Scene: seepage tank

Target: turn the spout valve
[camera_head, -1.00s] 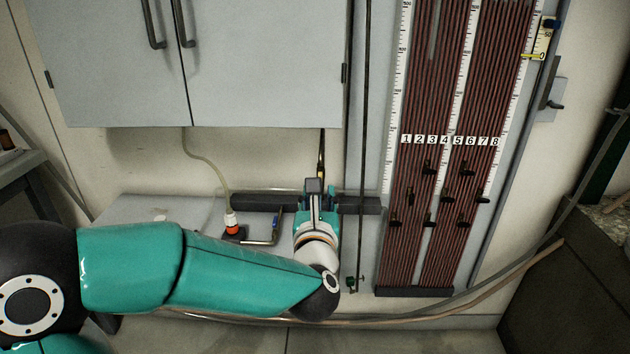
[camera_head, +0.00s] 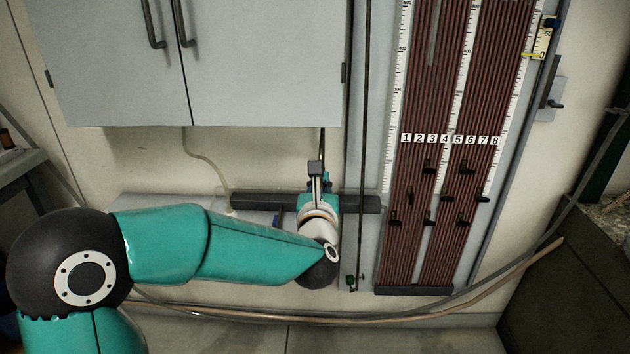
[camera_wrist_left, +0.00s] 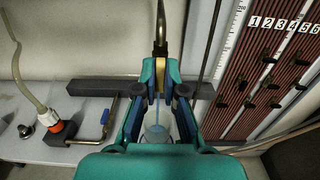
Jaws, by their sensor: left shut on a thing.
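A dark spout pipe (camera_wrist_left: 160,38) comes down from above in the left wrist view, ending in a brass-coloured piece (camera_wrist_left: 158,77) between my left gripper's (camera_wrist_left: 158,90) fingers. The fingers are shut on that piece, which I take to be the spout valve; its exact shape is partly hidden. Below the fingers, a clear vessel (camera_wrist_left: 154,131) and a thin pale-blue streak show between the jaws, too small to tell more. In the head view my left gripper (camera_head: 318,188) is at the dark bar below the cabinet, and its hold is not clear there. My right gripper is in neither view.
A dark horizontal bar (camera_wrist_left: 98,88) runs behind my gripper. To its left are a blue-handled brass fitting (camera_wrist_left: 104,118) and an orange-collared hose connector (camera_wrist_left: 55,127). A grey cabinet (camera_head: 250,70) hangs above; a striped tube board (camera_head: 425,220) stands to the right.

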